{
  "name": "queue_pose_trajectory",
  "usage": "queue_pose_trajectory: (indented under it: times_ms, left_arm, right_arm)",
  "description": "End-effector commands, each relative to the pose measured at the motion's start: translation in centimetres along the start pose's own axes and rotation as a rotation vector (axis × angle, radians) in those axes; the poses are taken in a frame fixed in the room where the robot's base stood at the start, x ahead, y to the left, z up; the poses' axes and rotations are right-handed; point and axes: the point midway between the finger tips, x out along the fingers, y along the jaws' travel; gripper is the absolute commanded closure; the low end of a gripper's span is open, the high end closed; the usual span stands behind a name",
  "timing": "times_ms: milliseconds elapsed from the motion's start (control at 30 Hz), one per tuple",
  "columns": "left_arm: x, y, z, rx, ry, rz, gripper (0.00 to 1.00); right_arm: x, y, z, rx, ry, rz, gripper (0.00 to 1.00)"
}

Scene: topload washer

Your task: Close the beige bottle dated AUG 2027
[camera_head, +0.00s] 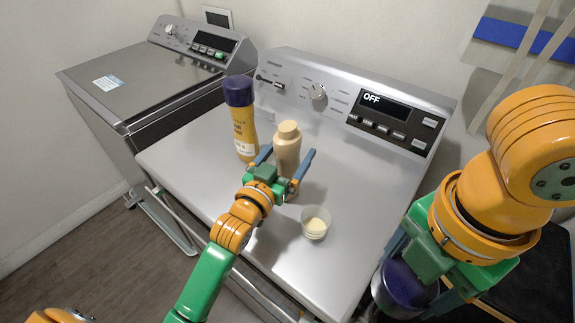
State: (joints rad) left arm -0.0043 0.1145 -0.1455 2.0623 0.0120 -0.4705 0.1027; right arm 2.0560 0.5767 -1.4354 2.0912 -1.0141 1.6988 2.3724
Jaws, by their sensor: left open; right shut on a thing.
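The beige bottle (287,146) stands upright on the light grey top of the washer. Its narrower top is beige too. I cannot read a date on it or tell whether its mouth is open. My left gripper (283,160) is open, with its blue fingers on either side of the bottle's lower part; I cannot tell whether they touch it. My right gripper (416,279) is at the lower right, past the washer's front right side. It is shut on a rounded dark blue thing (402,288), partly hidden by the gripper.
A yellow bottle with a dark blue top (240,118) stands just left of the beige bottle. A small clear cup with pale contents (316,222) stands nearer the front edge. The control panel (350,98) rises behind. A second machine (135,85) is at the left.

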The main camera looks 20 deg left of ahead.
Motion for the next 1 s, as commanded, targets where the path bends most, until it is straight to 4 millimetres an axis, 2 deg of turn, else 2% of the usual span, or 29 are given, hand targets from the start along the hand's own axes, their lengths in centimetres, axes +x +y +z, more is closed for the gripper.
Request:
queue_pose_trajectory:
  times_ms: [133, 467, 567, 800, 833, 1000]
  left_arm:
    - [1.49, 0.01, -0.06, 0.001, 0.0, 0.0, 0.08]
    - [1.61, 0.01, 0.02, 0.001, 0.001, 0.0, 0.08]
    - [1.6, 0.01, 0.02, 0.001, 0.001, 0.0, 0.33]
    - [1.6, 0.01, 0.03, 0.001, 0.0, 0.0, 0.97]
    - [1.6, 0.01, 0.03, 0.001, 0.0, 0.0, 1.0]
    - [1.6, 0.01, -0.11, 0.001, 0.004, 0.0, 1.0]
  right_arm:
    - [-0.31, 0.0, 0.0, 0.0, 0.0, 0.0, 0.88]
    - [-0.25, 0.0, 0.0, 0.0, 0.0, 0.0, 0.88]
    - [-0.25, 0.0, 0.0, 0.0, 0.0, 0.0, 0.88]
    - [-0.25, 0.0, 0.0, 0.0, 0.0, 0.0, 0.88]
    - [-0.25, 0.0, 0.0, 0.0, 0.0, 0.0, 0.88]
    - [-0.27, 0.0, 0.0, 0.0, 0.0, 0.0, 0.88]
